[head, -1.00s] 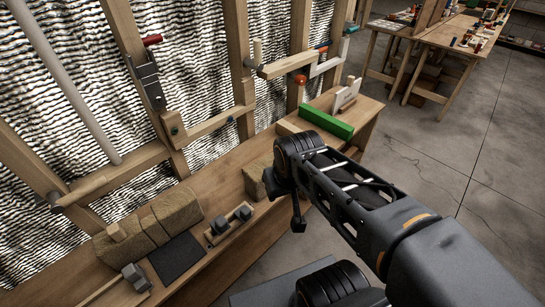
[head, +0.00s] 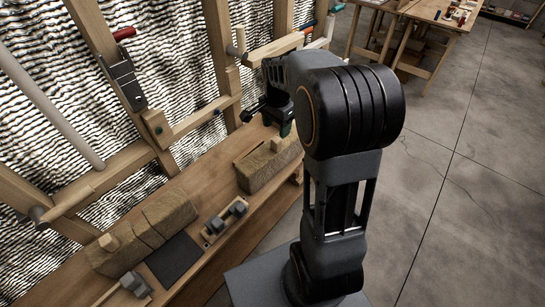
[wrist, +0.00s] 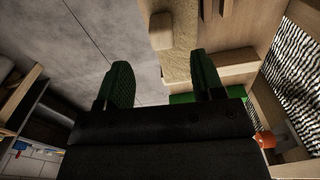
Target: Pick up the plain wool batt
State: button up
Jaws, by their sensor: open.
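In the head view my gripper (head: 284,122) is above the far part of the batt, partly hidden by my arm.
Another batt (head: 150,232), with dark lines across it and a wooden knob, lies at the bench's left. Near it are a dark pad (head: 174,258) and a wooden holder with grey blocks (head: 226,222). A green box (wrist: 182,99) lies near the fingers. Wall studs stand behind.

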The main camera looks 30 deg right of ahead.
aim_at(275, 139)
jog(key=shift+a+f+p, duration=0.1)
jog(key=shift+f+p, duration=0.25)
jog(key=shift+f, duration=4.1)
jog(key=shift+c, duration=0.3)
jog(key=shift+w, duration=0.1)
grip_shut()
